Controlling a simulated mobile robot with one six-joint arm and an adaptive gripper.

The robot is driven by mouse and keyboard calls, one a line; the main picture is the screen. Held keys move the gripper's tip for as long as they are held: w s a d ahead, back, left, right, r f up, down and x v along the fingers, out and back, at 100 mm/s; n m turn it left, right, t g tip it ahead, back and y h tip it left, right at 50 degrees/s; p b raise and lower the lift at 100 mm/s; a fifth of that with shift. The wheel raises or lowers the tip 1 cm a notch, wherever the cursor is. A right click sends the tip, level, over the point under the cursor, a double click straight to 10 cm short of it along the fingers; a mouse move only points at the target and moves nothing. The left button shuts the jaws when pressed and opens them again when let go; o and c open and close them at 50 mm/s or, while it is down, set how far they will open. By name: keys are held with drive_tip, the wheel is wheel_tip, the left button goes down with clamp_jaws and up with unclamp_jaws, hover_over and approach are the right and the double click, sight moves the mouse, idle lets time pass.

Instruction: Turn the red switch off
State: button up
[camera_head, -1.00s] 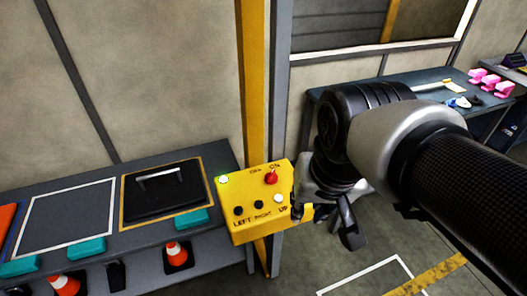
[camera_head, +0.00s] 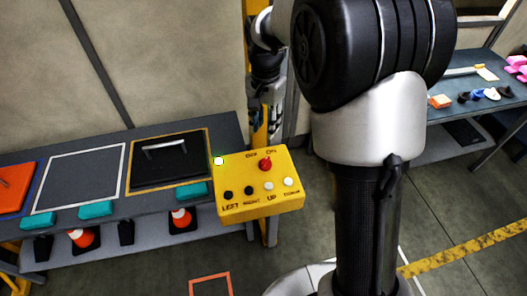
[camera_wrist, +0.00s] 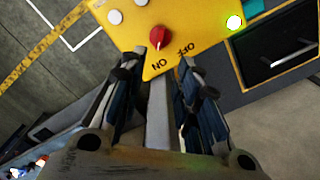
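The red switch (camera_head: 265,164) is a round knob on the sloping top of a yellow control box (camera_head: 260,208). It also shows in the wrist view (camera_wrist: 159,37), near the top, with OFF and ON labels beside it. Its pale mark seems to point toward ON. My gripper (camera_head: 267,128) is behind the box, pointing down, short of the knob. In the wrist view my gripper (camera_wrist: 155,72) is open and empty. Its fingers are spread either side of the ON label, with the knob just beyond the gap, and no contact can be made out.
A green light (camera_head: 218,161) glows on the box, with black and white buttons along its front. A yellow post (camera_head: 258,128) stands behind it. A bench with a black handled panel (camera_head: 168,166) is at left. Another table (camera_head: 474,102) with small parts is at right.

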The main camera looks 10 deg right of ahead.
sight(265, 160)
wheel_tip(265, 160, down, 15)
drive_tip(key=shift+r+b, duration=0.1)
drive_tip(key=shift+b, duration=1.05)
drive_tip(key=shift+c, duration=0.2)
clamp_jaws()
